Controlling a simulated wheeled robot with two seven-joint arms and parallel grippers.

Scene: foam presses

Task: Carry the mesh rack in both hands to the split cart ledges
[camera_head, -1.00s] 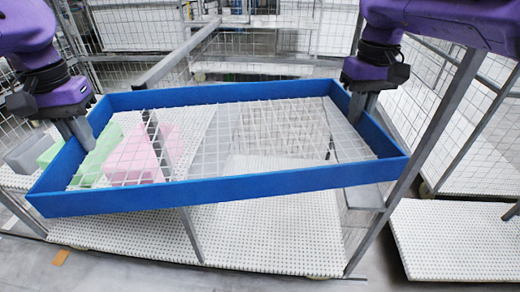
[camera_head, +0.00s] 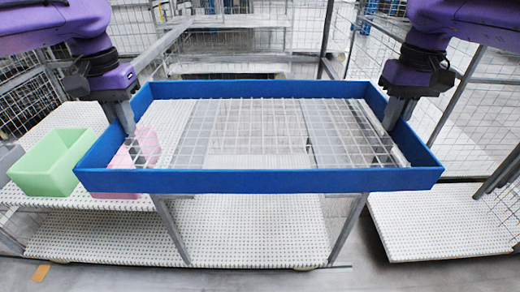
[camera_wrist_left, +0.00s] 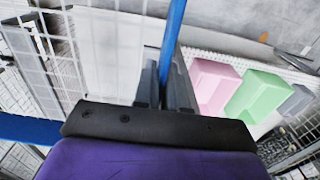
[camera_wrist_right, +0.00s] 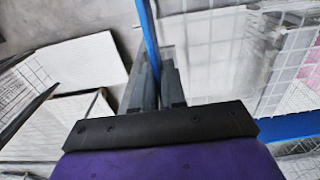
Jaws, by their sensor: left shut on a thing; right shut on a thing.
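The mesh rack (camera_head: 260,181) has a blue rectangular frame with a pale wire grid floor and hangs level in the air before me, with nothing lying in it. My left gripper (camera_head: 124,118) is shut on its left wall and my right gripper (camera_head: 392,112) is shut on its right wall. The blue wall shows between the fingers in the left wrist view (camera_wrist_left: 173,40) and the right wrist view (camera_wrist_right: 149,35). A white dimpled cart shelf (camera_head: 260,235) lies below the rack, with another (camera_head: 440,220) at the right. I cannot tell which surfaces are the split ledges.
A green bin (camera_head: 48,165) stands left of the rack, close to its front left corner. A pink bin (camera_head: 120,190) is partly hidden by the rack, and a grey bin (camera_head: 8,160) is at the left edge. Grey posts and wire mesh panels (camera_head: 475,95) stand around.

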